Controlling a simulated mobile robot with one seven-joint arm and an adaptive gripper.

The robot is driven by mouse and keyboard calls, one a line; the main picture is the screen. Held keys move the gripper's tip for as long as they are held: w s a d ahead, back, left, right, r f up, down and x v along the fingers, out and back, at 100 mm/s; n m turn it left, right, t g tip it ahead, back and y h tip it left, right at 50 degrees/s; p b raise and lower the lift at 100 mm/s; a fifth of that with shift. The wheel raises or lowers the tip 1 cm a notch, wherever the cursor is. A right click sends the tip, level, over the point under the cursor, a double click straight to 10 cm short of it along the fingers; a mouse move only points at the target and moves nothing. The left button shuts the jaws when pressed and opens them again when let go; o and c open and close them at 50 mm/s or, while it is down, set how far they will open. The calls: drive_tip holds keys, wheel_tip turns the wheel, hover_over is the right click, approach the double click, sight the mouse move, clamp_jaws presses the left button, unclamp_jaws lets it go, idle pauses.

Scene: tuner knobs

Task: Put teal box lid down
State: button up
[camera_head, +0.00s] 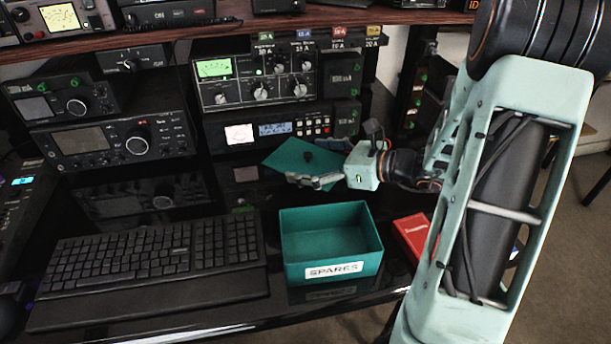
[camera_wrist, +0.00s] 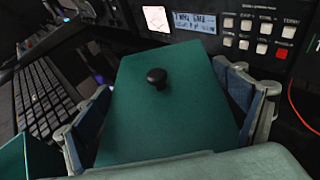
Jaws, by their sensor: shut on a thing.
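The teal box lid (camera_head: 291,155) is held tilted in the air behind the open teal box in the head view. It is a flat teal panel with a small black knob (camera_wrist: 157,78) on its face. My gripper (camera_head: 318,162) is shut on the lid, with a finger on each side of it in the wrist view (camera_wrist: 165,110). The teal box (camera_head: 330,265), labelled SPARES, stands open on the dark desk, and its visible inside looks empty. A corner of the box shows at the lower left of the wrist view (camera_wrist: 12,160).
A black keyboard (camera_head: 150,258) lies left of the box. A red box (camera_head: 413,235) lies to its right, partly behind my arm. Radio units (camera_head: 262,80) stand close behind the lid. Glossy bare desk (camera_head: 215,330) runs along the front.

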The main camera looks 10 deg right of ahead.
sight(305, 171)
drive_tip(key=shift+w+a+f, duration=0.15)
drive_tip(key=shift+w+f, duration=0.15)
drive_tip(key=shift+f, duration=0.15)
drive_tip(key=shift+w+f+b, duration=0.15)
drive_tip(key=shift+f+b, duration=0.2)
drive_tip(key=shift+f, duration=0.5)
drive_tip(key=shift+w+f+b, duration=0.1)
drive_tip(key=shift+f+b, duration=0.2)
drive_tip(key=shift+f, duration=0.55)
drive_tip(key=shift+f+b, duration=0.45)
drive_tip(key=shift+f, duration=0.2)
drive_tip(key=o, duration=0.8)
drive_tip(key=shift+r, duration=0.1)
